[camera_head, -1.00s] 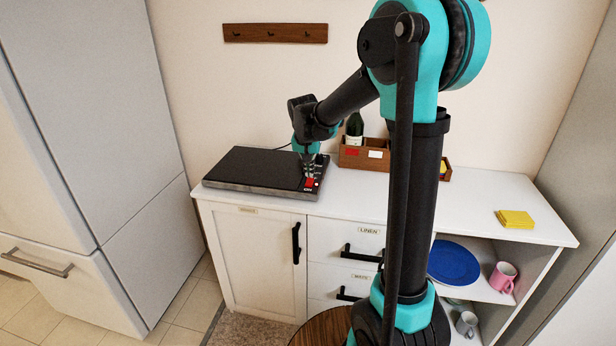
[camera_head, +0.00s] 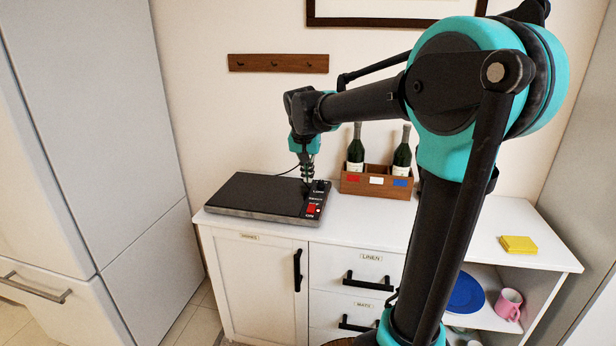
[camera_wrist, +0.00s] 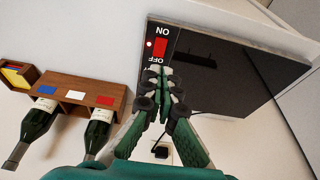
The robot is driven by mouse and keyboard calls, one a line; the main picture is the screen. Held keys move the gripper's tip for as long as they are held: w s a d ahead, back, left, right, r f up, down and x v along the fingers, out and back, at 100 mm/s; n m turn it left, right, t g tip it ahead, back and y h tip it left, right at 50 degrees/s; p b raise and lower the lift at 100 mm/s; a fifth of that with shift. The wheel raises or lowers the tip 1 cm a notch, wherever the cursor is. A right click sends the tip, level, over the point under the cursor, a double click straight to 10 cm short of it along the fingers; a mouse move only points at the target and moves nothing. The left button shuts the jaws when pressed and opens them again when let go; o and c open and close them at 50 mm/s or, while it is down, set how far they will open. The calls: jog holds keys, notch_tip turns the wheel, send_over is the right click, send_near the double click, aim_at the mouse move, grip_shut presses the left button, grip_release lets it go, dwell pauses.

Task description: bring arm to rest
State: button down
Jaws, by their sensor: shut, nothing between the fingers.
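My gripper (camera_head: 307,181) is above the right end of the black hot plate (camera_head: 262,193) on the white counter, close to its control strip. The wrist view also shows my gripper (camera_wrist: 158,72), its fingers together and empty, in front of the OFF label. The red switch (camera_wrist: 161,47) with ON and OFF labels shows just past the fingertips. Whether the fingertips touch the plate I cannot tell. My arm reaches in from the right, its forearm raised and its wrist pointing down.
A wooden crate (camera_head: 363,188) with colored labels and two bottles (camera_head: 355,150) stands right of the plate. A yellow stack (camera_head: 518,244) lies on the counter's right. A blue plate (camera_head: 466,294) and pink mug (camera_head: 508,304) sit on the shelf below. The counter's middle is clear.

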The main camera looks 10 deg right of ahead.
jog(key=s+d+f+n, duration=0.1)
jog(key=s+d+f, duration=0.2)
jog(key=s+f, duration=0.3)
jog(key=s+d+f+n, duration=0.1)
jog(key=s+d+f, duration=0.3)
jog(key=s+f, duration=0.3)
jog(key=s+d+f+n+y, duration=0.1)
jog(key=s+d+f, duration=0.2)
jog(key=s+f, duration=0.4)
jog(key=s, duration=0.5)
jog(key=shift+d+f+n+t, duration=0.15)
jog(key=shift+d+n+t, duration=0.15)
jog(key=shift+d+t, duration=0.1)
